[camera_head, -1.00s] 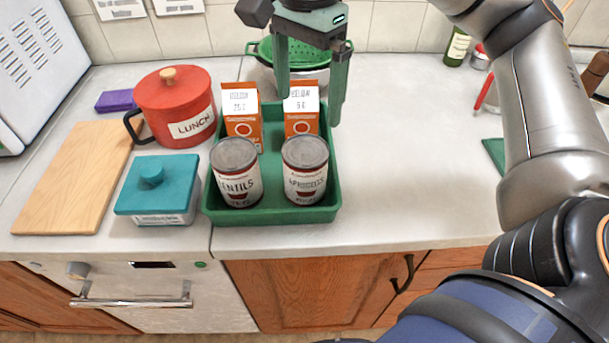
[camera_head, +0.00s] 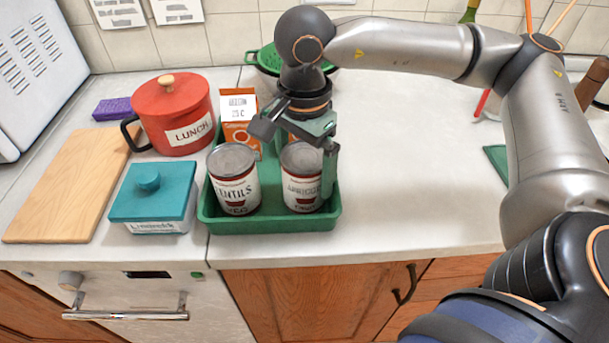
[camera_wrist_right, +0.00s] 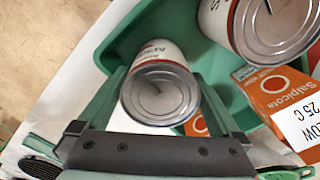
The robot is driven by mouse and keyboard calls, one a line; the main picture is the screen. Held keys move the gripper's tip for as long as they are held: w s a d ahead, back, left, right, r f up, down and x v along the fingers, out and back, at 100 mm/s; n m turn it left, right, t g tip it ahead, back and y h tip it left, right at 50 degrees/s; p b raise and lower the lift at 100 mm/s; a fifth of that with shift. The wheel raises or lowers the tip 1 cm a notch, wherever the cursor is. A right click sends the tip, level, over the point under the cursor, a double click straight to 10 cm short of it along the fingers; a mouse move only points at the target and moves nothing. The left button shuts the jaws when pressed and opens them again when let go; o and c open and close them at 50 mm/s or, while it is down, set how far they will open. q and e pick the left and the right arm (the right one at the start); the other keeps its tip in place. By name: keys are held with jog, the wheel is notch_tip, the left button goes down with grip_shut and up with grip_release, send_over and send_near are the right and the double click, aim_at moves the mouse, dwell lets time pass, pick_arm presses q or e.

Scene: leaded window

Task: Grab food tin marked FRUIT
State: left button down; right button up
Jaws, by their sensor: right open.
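A white tin with a red band, marked APRICOTS (camera_head: 301,188), stands upright at the front right of the green tray (camera_head: 270,226). My right gripper (camera_head: 300,150) is open over the apricots tin; one finger passes in front of the tin's right side. In the right wrist view the tin's lid (camera_wrist_right: 160,95) lies between the open fingers (camera_wrist_right: 162,85). I cannot tell whether they touch it. My left gripper is out of view.
Orange cartons (camera_head: 239,118) stand behind the tins, one mostly hidden by my gripper. A green colander (camera_head: 262,62) is behind the tray. A red LUNCH pot (camera_head: 175,105), teal-lidded box (camera_head: 152,190) and wooden board (camera_head: 68,185) are left.

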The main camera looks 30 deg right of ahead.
jog(key=shift+f, duration=0.7)
jog(key=shift+r, duration=0.1)
grip_shut()
